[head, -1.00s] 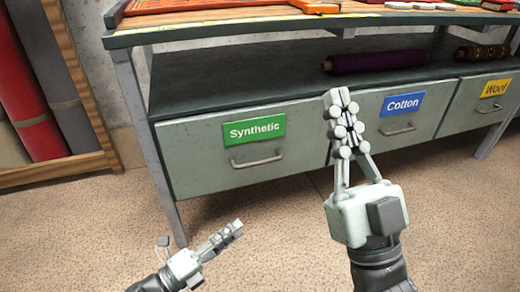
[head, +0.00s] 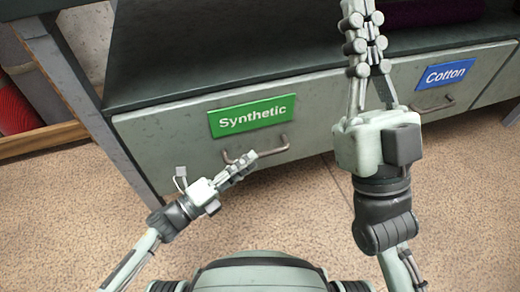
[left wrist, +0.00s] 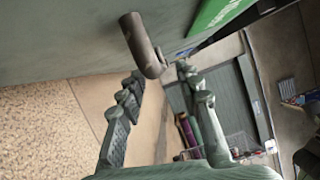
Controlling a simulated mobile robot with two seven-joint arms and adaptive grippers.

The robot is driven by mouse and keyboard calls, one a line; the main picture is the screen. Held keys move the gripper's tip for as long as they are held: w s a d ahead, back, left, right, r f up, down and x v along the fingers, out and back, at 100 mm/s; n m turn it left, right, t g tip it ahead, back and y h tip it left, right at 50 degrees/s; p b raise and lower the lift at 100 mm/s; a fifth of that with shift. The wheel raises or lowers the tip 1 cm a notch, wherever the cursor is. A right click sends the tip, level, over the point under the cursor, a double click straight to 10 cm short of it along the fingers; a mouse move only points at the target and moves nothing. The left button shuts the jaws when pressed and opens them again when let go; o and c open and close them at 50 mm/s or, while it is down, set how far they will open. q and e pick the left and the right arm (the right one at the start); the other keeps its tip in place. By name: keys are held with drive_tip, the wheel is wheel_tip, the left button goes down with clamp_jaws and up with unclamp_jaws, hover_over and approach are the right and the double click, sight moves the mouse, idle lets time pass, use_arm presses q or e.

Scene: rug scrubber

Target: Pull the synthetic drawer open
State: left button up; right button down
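The synthetic drawer (head: 180,150) has a grey front with a green "Synthetic" label (head: 250,116) and looks shut, flush in the bench. Its bar handle (head: 284,146) is partly hidden behind my left gripper (head: 246,162) in the head view. In the left wrist view, my left gripper (left wrist: 160,85) has its two fingers spread apart. The handle (left wrist: 143,45) shows at the fingertips, near the gap between them; I cannot tell whether they touch. My right gripper (head: 362,15) is raised in front of the bench with its fingers together and appears empty; its tips reach the top edge.
The cotton drawer (head: 410,85) with a blue label is to the right, partly behind my right gripper. A bench leg (head: 75,90) stands at the left. The floor (head: 100,200) in front is clear.

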sight(260, 153)
use_arm(q)
drive_tip(key=shift+x, duration=2.3)
drive_tip(key=shift+w, duration=0.1)
drive_tip(key=shift+c, duration=0.3)
clamp_jaws()
